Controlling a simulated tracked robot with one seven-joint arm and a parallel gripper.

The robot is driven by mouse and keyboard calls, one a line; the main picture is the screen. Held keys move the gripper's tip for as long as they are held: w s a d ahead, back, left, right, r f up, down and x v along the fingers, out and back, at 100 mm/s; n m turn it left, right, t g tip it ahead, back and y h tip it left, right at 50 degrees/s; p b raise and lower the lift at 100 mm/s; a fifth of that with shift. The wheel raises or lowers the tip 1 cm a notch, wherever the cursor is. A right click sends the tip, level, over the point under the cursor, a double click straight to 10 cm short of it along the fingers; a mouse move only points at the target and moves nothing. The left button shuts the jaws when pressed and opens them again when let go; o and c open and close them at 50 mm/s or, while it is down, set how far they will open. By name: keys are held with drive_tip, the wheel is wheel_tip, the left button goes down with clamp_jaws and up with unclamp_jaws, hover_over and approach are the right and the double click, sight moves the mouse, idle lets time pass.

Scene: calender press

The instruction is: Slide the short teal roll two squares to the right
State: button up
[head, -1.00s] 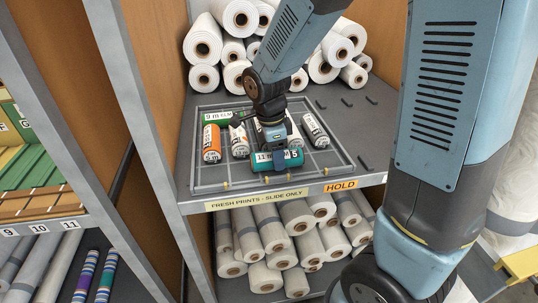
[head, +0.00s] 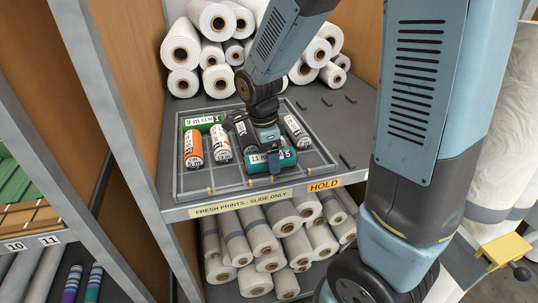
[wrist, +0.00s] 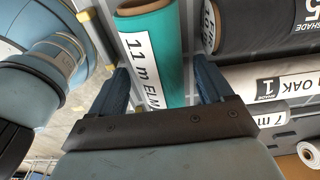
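The short teal roll (head: 284,160), labelled 11 m ELM, lies crosswise near the front of the gridded tray (head: 180,170). My gripper (head: 268,160) reaches down over it from above. In the wrist view the teal roll (wrist: 172,50) lies between the two fingers of my gripper (wrist: 160,80).
The dark roll's end is close beside the teal one in the wrist view. Tray squares right of the teal roll look bare.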

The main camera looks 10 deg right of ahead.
sight(263, 154)
drive_tip(key=shift+o, duration=0.2)
wheel_tip(263, 154, up, 14)
drive_tip(key=a, duration=0.1)
drive_tip(key=shift+a+f, duration=0.15)
drive_tip(key=shift+a, duration=0.15)
